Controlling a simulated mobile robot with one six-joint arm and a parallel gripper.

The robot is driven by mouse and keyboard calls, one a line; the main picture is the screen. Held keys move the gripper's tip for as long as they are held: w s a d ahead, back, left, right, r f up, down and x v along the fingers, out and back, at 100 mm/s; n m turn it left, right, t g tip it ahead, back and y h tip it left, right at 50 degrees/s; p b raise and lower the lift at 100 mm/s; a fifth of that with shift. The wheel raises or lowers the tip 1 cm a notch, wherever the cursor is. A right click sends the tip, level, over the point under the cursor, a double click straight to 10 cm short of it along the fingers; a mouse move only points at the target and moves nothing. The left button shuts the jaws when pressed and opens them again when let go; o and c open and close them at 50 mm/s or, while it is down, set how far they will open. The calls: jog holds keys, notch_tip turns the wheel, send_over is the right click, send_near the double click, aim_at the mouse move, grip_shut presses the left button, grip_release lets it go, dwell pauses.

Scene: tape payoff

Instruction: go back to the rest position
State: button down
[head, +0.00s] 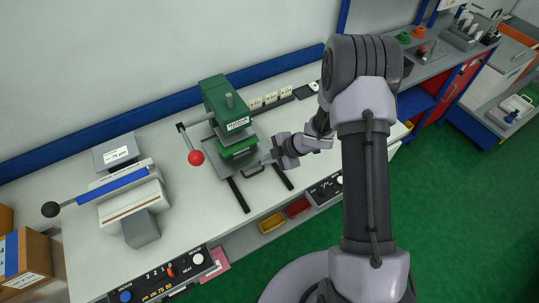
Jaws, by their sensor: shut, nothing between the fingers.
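My arm reaches from the right over the white bench (185,215). My gripper (265,161) is at the front right of a green press (218,97) and close to the press's lower part. The gripper is small in the picture and looks shut, with nothing visible in it. I cannot tell whether it touches the press or the small grey handle (253,171) beside it. My own arm hides part of the bench's right side.
The press has a lever with a red ball (196,157). A grey and white machine (130,195) with a black-knobbed lever stands left. Control panels (165,277) line the bench front. Cardboard boxes (28,265) stand far left. Green floor (455,215) is open at right.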

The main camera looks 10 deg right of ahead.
jog(key=w+d+r+m+t+h+b, duration=0.3)
jog(key=w+d+r+m+b, duration=0.1)
jog(key=w+r, duration=0.15)
jog(key=s+d+r+m+t+h+b, duration=0.1)
jog(key=s+d+r+m+h+b, duration=0.1)
jog(key=d+r+m+b, duration=0.3)
jog(key=s+d+r+m+h+b, duration=0.1)
jog(key=s+r+m+h, duration=0.15)
jog(key=r, duration=0.35)
jog(key=s+a+r+m+b, duration=0.25)
jog(key=s+m+b, duration=0.4)
jog(key=s, duration=0.75)
jog(key=s+a+f+m+g+y+b, duration=0.1)
jog(key=s+a+m, duration=0.2)
jog(key=s, duration=0.4)
jog(key=s+a+f+m+g+y, duration=0.1)
jog(key=s+a+m+y, duration=0.1)
jog(key=s+a, duration=0.3)
jog(key=shift+s+m+b, duration=0.4)
jog(key=shift+s+m, duration=0.5)
jog(key=shift+s, duration=0.05)
